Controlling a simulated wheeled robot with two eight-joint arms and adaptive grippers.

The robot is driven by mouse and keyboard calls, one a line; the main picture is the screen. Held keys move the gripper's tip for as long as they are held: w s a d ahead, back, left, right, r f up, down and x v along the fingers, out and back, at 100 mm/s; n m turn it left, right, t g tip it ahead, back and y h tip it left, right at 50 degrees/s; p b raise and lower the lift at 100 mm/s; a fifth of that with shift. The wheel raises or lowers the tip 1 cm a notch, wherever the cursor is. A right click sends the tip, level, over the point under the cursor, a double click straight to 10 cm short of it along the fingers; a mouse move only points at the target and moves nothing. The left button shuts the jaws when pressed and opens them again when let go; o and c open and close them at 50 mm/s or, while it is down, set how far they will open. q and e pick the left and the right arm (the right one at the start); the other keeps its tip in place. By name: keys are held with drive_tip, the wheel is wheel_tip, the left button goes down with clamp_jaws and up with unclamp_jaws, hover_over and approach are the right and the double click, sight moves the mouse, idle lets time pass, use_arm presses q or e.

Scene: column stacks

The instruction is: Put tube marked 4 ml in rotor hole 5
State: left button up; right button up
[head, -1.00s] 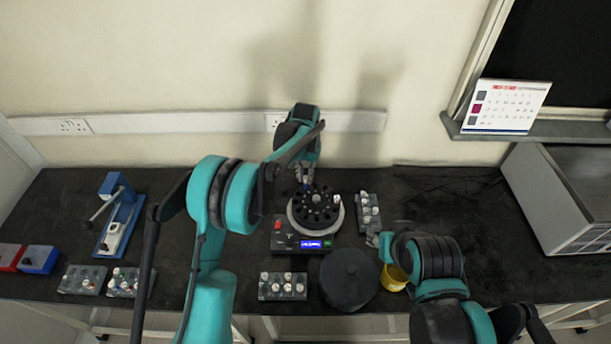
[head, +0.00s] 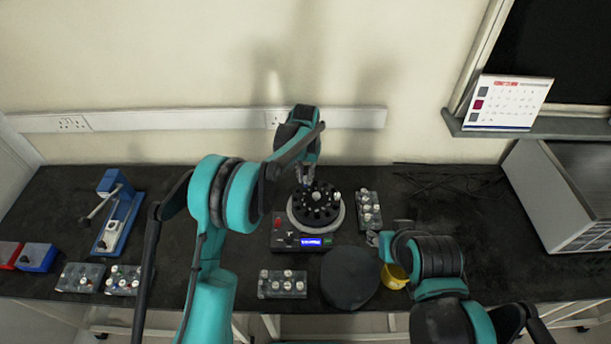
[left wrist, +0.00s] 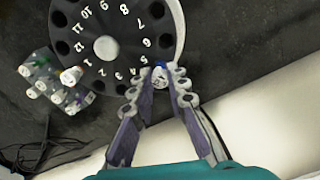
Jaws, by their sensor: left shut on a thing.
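The black rotor (head: 316,213) sits in the centrifuge, and its numbered holes show in the left wrist view (left wrist: 84,37). My left gripper (head: 306,184) is at the rotor's far rim. In the left wrist view, its fingers (left wrist: 159,80) are shut on a white-capped tube (left wrist: 159,73) beside the numbers 5 and 6. The mark on the cap is too small to read. The fingers hide the nearby holes, so I cannot tell whether the tube's lower end is inside one. My right gripper (head: 374,238) is low beside the centrifuge, mostly hidden by its arm.
Another white-capped tube (head: 337,196) stands at the rotor's right edge. A tube rack (head: 368,211) is right of the centrifuge and another (head: 282,284) in front. A dark round lid (head: 349,278) and a yellow container (head: 394,277) are near the front edge. More racks stand left.

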use_arm(q)
drive_tip(key=shift+f+b, duration=0.3)
drive_tip(key=shift+f, duration=0.25)
drive_tip(key=o, duration=1.1)
drive_tip(key=shift+r, duration=0.1)
drive_tip(key=shift+r+p, duration=1.65)
drive_tip(key=shift+r, duration=1.3)
